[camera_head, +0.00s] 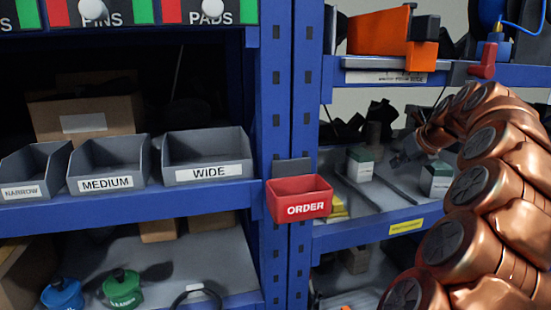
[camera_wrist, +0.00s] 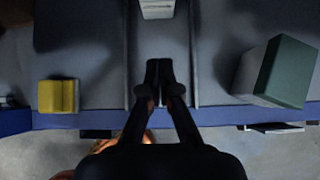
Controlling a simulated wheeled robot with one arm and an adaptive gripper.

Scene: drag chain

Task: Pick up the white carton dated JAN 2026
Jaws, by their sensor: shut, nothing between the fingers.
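In the wrist view, one carton (camera_wrist: 157,9) is cut off at the top edge, between two dividers. The other (camera_wrist: 272,72) is large at the right. No date is legible on either. My gripper (camera_wrist: 159,68) is shut and empty over the shelf front, pointing towards the top carton and apart from both.
Thin dividers (camera_wrist: 194,55) run back along the shelf. A yellow block (camera_wrist: 58,96) lies at the left near the blue shelf edge (camera_wrist: 90,118). A red ORDER bin (camera_head: 300,199) hangs on the post. An orange item (camera_head: 380,32) sits on the shelf above.

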